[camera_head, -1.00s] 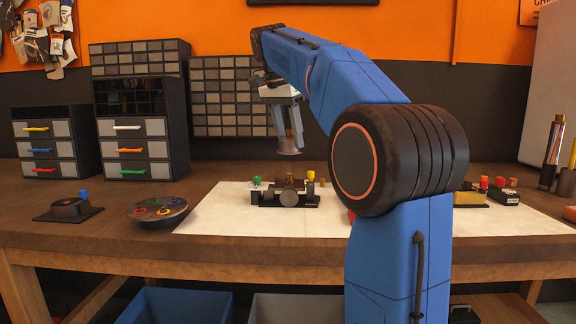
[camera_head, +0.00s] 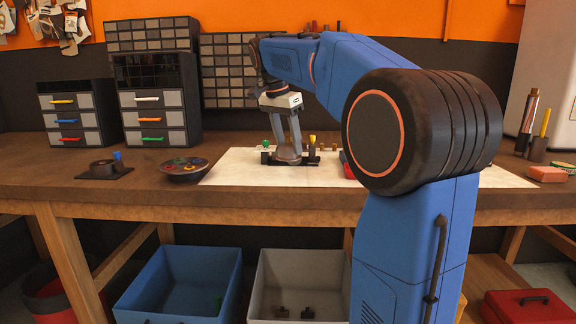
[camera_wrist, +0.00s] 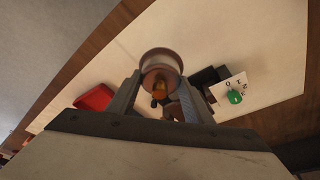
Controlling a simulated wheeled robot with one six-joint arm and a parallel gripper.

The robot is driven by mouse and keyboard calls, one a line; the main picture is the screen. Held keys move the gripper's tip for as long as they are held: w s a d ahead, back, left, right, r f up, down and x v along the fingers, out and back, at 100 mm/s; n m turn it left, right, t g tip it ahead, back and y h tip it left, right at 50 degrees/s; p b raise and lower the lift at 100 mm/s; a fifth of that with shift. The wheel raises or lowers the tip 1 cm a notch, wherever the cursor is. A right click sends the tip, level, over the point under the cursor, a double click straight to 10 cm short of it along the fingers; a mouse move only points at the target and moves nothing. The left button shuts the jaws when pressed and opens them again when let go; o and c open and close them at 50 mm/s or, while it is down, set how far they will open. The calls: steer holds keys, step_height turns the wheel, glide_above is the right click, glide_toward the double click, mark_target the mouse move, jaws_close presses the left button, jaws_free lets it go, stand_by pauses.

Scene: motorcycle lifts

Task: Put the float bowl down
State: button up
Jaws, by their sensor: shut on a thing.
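My gripper (camera_head: 288,150) points down over the bench and is shut on the float bowl (camera_head: 288,160), a small greyish cup. In the wrist view the float bowl (camera_wrist: 160,60) sits between the two fingertips, with its round rim showing. In the head view the bowl is low, in front of or over a dark fixture (camera_head: 310,161) on the pale mat. Whether the bowl touches the fixture or mat cannot be told. A brass-coloured part (camera_wrist: 159,88) shows by the bowl in the wrist view.
The pale mat (camera_head: 235,174) has bare room at left. A round dish (camera_head: 185,169) and drawer units (camera_head: 158,118) stand further left. Bins (camera_head: 180,285) are below.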

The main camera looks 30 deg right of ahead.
steer(key=shift+f, duration=2.8)
steer(key=shift+f, duration=0.1)
steer(key=o, duration=1.1)
steer(key=v, duration=1.2)
steer(key=s+a+f+n+t+y, duration=0.1)
steer(key=s+a+f+n, duration=0.3)
steer(key=s+f, duration=0.6)
steer(key=s+a+f+n+t+y, duration=0.1)
steer(key=s+a+f+n, duration=0.3)
steer(key=s+f, duration=0.5)
steer(key=s+a+f+n+t+y, duration=0.1)
steer(key=s+a+f+n+t, duration=0.1)
steer(key=s+a+f+n, duration=0.2)
steer(key=s+f+n, duration=0.3)
steer(key=s+f, duration=0.3)
steer(key=f, duration=0.4)
steer(key=shift+s+a+f+n, duration=0.15)
steer(key=shift+s+a+n, duration=0.1)
steer(key=shift+s+n, duration=0.15)
